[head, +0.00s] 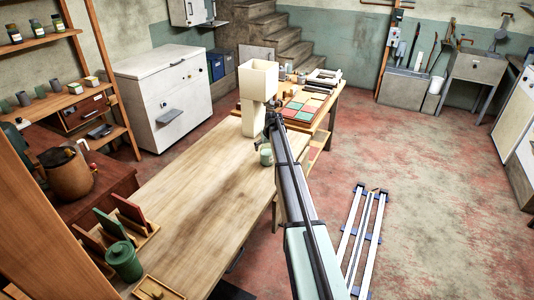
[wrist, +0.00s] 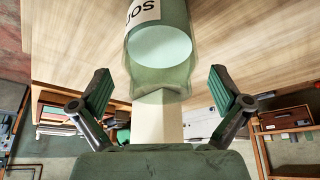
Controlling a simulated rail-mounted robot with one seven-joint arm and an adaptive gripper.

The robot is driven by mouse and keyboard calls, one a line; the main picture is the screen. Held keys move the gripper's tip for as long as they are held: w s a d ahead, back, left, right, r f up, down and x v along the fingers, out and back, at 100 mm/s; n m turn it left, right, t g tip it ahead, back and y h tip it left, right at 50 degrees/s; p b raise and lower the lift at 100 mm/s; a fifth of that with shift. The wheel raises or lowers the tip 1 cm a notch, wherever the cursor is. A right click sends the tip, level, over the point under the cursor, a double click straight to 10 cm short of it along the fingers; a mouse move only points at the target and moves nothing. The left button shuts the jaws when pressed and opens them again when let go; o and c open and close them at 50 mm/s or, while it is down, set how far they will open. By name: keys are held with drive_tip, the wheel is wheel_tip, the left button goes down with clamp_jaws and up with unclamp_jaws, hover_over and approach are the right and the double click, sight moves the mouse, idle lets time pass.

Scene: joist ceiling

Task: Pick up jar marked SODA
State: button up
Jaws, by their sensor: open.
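A green glass jar (wrist: 160,68) with a white label fills the upper middle of the wrist view. The label is cut by the picture's top edge, and the letters that show look like "SO" and part of another. My gripper (wrist: 166,95) is open, with one green-padded finger to each side of the jar's near end; neither finger visibly touches it. In the head view, a small greenish jar (head: 266,156) stands upright on the wooden bench (head: 200,190), just below my gripper (head: 267,133). Its label cannot be read there.
A tall cream object (head: 253,112) stands close behind the jar. A green canister (head: 124,261) and a wooden rack (head: 130,222) sit at the bench's near end. The bench's middle is clear. Metal rails (head: 363,235) lie on the floor at right.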

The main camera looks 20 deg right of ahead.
drive_tip(key=shift+w+f, duration=0.3)
drive_tip(key=shift+f, duration=0.35)
drive_tip(key=c, duration=1.5)
drive_tip(key=shift+r, duration=0.1)
